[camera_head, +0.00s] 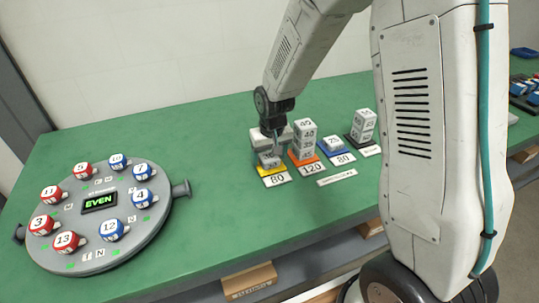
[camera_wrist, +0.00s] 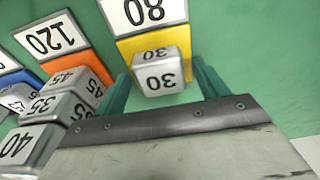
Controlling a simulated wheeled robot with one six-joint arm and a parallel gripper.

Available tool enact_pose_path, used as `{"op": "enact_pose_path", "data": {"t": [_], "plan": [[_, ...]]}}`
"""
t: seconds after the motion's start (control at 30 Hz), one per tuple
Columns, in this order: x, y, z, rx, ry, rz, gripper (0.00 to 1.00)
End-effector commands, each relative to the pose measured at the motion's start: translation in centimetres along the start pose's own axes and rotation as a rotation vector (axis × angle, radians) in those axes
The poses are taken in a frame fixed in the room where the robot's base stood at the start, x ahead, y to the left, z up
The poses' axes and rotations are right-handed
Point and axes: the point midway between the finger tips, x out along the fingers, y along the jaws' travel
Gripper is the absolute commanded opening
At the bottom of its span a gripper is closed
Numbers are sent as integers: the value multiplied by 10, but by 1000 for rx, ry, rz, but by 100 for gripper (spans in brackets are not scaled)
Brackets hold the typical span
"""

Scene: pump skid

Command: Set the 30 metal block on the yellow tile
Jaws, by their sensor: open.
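The metal block marked 30 (camera_wrist: 160,75) sits on the yellow tile (camera_wrist: 145,43), upright, near the tile's edge in the wrist view. In the head view the block (camera_head: 269,161) also shows on the yellow tile (camera_head: 264,171), partly hidden by my gripper (camera_head: 272,142). A white card marked 80 (camera_head: 278,180) lies along the tile. In the wrist view my gripper (camera_wrist: 162,88) is open, with one teal finger on each side of the block and a narrow gap beside it. I cannot tell whether either finger touches it.
Close by, an orange tile (camera_wrist: 85,68) marked 120 bears a stack of blocks (camera_head: 304,140). Farther right are a blue tile with a 25 block (camera_head: 333,143) and another stack (camera_head: 363,125). A round panel with numbered knobs (camera_head: 98,260) stands left. Green table is clear between.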

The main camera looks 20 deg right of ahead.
Motion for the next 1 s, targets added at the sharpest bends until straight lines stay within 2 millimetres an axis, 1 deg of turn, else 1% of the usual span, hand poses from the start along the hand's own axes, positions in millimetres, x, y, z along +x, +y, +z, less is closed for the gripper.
{"op": "enact_pose_path", "data": {"t": [0.07,0.17,0.4,0.5,0.6,0.73,0.9,0.97,1.0], "plan": [[-5,0,-1,0,3,0,72],[-20,0,-2,0,5,0,72],[-72,0,-2,0,7,-1,72],[-92,0,-2,0,6,-1,72],[-107,0,-1,0,5,-1,72],[-118,0,-1,0,2,0,72],[-124,0,0,0,1,0,72],[-129,1,4,0,2,0,72],[-135,2,8,1,3,0,72]]}}
